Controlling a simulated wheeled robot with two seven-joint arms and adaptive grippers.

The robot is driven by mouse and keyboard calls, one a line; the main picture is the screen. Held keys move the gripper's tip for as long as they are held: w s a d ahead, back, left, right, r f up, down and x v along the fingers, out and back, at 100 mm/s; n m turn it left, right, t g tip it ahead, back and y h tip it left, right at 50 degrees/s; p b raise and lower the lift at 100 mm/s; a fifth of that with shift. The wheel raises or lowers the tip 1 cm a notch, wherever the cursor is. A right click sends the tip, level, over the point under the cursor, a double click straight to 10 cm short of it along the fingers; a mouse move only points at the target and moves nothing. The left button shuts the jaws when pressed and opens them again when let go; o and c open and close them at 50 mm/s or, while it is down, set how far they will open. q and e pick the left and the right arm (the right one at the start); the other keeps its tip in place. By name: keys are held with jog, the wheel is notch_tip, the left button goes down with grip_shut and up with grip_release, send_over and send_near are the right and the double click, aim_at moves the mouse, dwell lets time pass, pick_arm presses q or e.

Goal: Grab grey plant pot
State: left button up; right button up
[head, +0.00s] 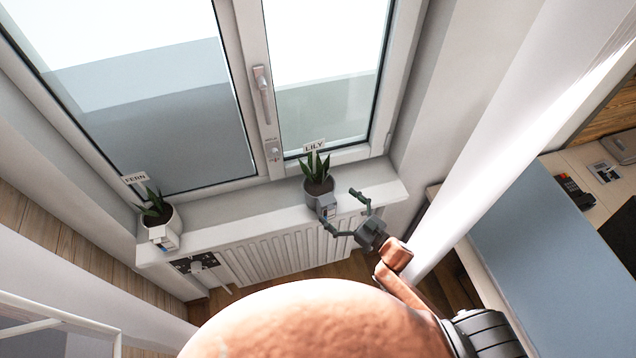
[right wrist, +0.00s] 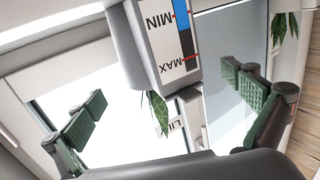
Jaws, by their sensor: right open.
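The grey plant pot (head: 320,188) holds a green plant and stands on the window sill (head: 235,222) at a label reading LILY. Its light box-like front with a MIN and MAX gauge (right wrist: 172,40) is large in the right wrist view. My right gripper (head: 343,212) is open and empty at the pot's front right, with its fingers spread. In the right wrist view the open fingers (right wrist: 168,100) are on either side of the picture, and the pot front shows between and beyond them. I cannot tell whether a finger touches it. My left gripper is not in view.
A white pot (head: 165,234) with a plant stands at the sill's left end, by a label reading FERN. A radiator (head: 290,250) is below the sill. The window pane and handle (head: 262,90) are behind. A blue-topped desk (head: 540,235) is at the right.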

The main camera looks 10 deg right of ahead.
aim_at(321, 187)
jog(key=x, duration=0.3)
jog(key=shift+d+f, duration=0.15)
jog(key=shift+d, duration=0.05)
jog(key=shift+w+a, duration=0.1)
jog(key=shift+w, duration=0.05)
jog(key=shift+w+a+r+p, duration=0.4)
jog(key=shift+w+r+p, duration=0.15)
jog(key=shift+w, duration=0.05)
jog(key=w, duration=0.1)
jog(key=w+a, duration=0.1)
jog(key=shift+w+f, duration=0.25)
jog(key=shift+w, duration=0.15)
jog(key=shift+w+a, duration=0.15)
jog(key=shift+w, duration=0.05)
jog(key=shift+s+a, duration=0.1)
jog(key=shift+a, duration=0.05)
jog(key=shift+c, duration=0.8)
jog(key=c, duration=1.9)
jog(key=shift+r, duration=0.3)
jog(key=shift+c, duration=0.3)
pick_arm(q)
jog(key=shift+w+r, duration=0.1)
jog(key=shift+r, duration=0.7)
pick_arm(e)
jog(key=shift+w, duration=0.2)
